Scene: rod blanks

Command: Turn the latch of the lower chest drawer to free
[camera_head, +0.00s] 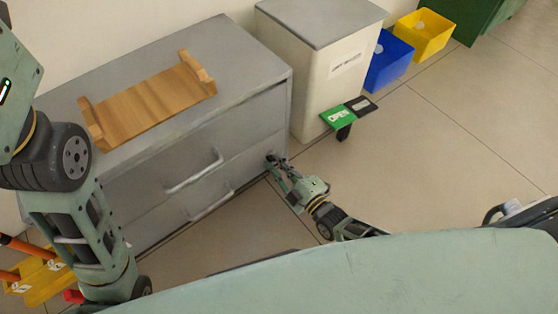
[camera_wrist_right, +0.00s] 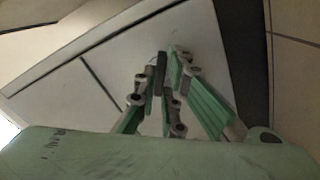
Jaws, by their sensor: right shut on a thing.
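The grey chest (camera_head: 235,60) stands at the left in the head view, with an upper drawer handle (camera_head: 195,172) and a lower one (camera_head: 212,205) on its front. My right gripper (camera_head: 273,163) is at the lower right end of the chest front, by the lower drawer. In the right wrist view, my right gripper (camera_wrist_right: 165,75) has its fingers closed around a small dark grey bar, the latch (camera_wrist_right: 160,60). The fingers hide most of the latch, and its exact angle is hard to tell. My left arm shows at the left, but its gripper does not.
A wooden tray (camera_head: 150,100) lies on the chest top. A pale bin (camera_head: 320,80), a green OPEN sign (camera_head: 338,117), a blue box (camera_head: 388,62) and a yellow box (camera_head: 424,36) stand to the right. A yellow rack (camera_head: 40,283) is at lower left. The floor at right is clear.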

